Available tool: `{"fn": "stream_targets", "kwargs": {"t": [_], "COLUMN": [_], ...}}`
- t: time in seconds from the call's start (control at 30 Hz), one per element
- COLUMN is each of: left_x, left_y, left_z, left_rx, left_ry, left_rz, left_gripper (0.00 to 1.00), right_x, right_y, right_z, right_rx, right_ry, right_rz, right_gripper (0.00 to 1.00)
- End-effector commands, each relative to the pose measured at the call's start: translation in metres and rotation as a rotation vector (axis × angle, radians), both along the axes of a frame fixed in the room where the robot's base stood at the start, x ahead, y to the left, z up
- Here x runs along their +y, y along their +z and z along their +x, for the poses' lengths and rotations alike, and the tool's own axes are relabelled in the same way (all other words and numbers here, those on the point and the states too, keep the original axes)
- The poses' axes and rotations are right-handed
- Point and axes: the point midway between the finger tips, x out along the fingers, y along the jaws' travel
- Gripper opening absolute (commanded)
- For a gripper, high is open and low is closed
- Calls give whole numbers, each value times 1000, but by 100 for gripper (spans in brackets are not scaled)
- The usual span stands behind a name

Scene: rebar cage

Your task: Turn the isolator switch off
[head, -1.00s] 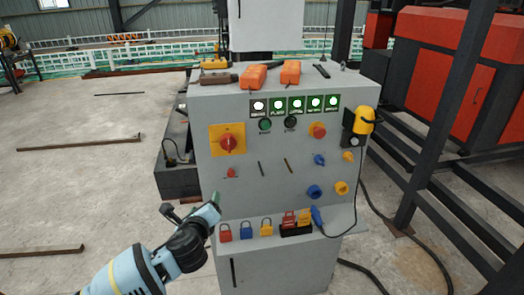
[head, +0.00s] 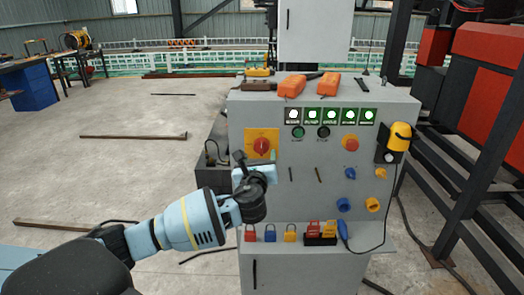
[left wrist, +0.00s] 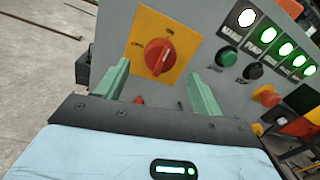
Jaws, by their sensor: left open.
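The isolator switch is a red rotary knob (head: 262,147) on a yellow square plate (head: 251,137), at the upper left of a grey control cabinet's front. In the left wrist view the red knob (left wrist: 159,57) shows on its yellow plate (left wrist: 175,29), its grip bar tilted from upright. My left gripper (head: 255,165) is just below and in front of the plate in the head view. In the left wrist view its two green fingers (left wrist: 160,85) are apart, with the knob beyond and between them and nothing held. My right gripper is not in view.
The grey cabinet (head: 306,193) carries lit green-framed indicators (head: 330,116), push buttons and a red knob on yellow (head: 350,143). A ledge below holds several padlocks (head: 270,233). Orange tools (head: 328,83) lie on top. A yellow device (head: 400,136) hangs at the right side.

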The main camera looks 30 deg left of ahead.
Motion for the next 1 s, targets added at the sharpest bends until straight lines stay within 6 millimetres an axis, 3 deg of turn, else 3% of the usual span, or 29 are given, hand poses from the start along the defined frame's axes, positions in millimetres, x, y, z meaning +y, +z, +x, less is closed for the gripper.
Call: {"fn": "stream_targets", "kwargs": {"t": [0.3, 0.73, 1.0], "left_x": [19, 23, 23], "left_y": [-2, -1, -1], "left_z": [38, 46, 46], "left_rx": [2, 1, 1], "left_ry": [2, -1, 0], "left_rz": [-1, -3, -2], "left_gripper": [67, 67, 33], "right_x": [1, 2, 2], "right_y": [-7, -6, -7], "right_z": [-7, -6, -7], "right_rx": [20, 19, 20], "right_ry": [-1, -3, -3], "right_rz": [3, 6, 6], "right_gripper": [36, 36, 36]}}
